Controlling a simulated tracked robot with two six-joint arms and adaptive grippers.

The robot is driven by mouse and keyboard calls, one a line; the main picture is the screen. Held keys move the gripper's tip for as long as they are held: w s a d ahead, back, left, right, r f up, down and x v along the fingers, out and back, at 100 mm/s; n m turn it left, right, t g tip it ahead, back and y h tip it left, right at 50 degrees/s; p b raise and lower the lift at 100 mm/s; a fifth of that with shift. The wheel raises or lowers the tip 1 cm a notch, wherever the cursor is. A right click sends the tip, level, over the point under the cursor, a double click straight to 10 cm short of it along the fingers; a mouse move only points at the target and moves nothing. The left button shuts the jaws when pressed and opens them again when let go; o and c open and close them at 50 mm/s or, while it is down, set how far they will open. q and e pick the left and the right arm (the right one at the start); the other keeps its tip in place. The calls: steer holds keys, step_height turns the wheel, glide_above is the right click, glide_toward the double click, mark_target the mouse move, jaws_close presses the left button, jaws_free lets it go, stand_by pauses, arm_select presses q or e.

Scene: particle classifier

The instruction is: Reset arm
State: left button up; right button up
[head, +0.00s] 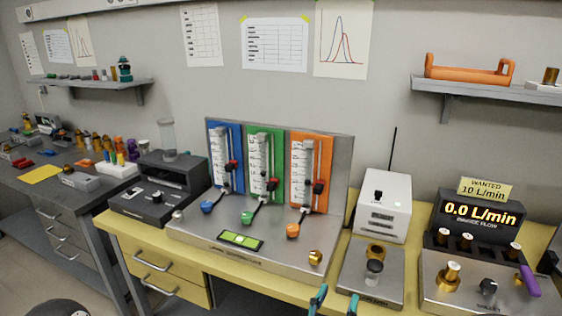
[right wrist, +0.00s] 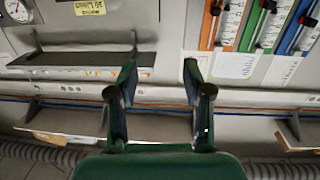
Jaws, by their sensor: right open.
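My right gripper (head: 335,301) shows at the bottom edge of the head view as two teal fingertips, set apart, in front of the yellow bench's front edge. In the right wrist view, the gripper (right wrist: 160,78) is open, with nothing between its dark green fingers. My left gripper is not in the head view.
The yellow bench (head: 236,274) carries a steel panel with blue, green and orange flow columns (head: 310,170), a black box (head: 160,190), a white box (head: 384,205) and a display reading 0.0 L/min (head: 480,215). A grey bench (head: 88,196) stands left. Shelves hang above.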

steer(key=d+f+g+y+p, duration=0.1)
steer(key=d+f+g+p, duration=0.3)
steer(key=d+f, duration=1.3)
steer(key=s+a+f+n+g+y, duration=0.1)
steer(key=s+a+f+g+y, duration=0.2)
steer(key=f, duration=0.3)
steer(key=s+a+f+g+y, duration=0.2)
steer(key=f, duration=0.4)
steer(key=s+a+f+n+g+y, duration=0.1)
steer(key=s+a+f+g+y, duration=0.1)
steer(key=s+a, duration=0.3)
steer(key=s+a+f+n+g+y, duration=0.1)
steer(key=s+a+g+y, duration=0.3)
steer(key=s, duration=0.4)
steer(key=shift+a+f, duration=0.45)
steer(key=shift+a, duration=0.1)
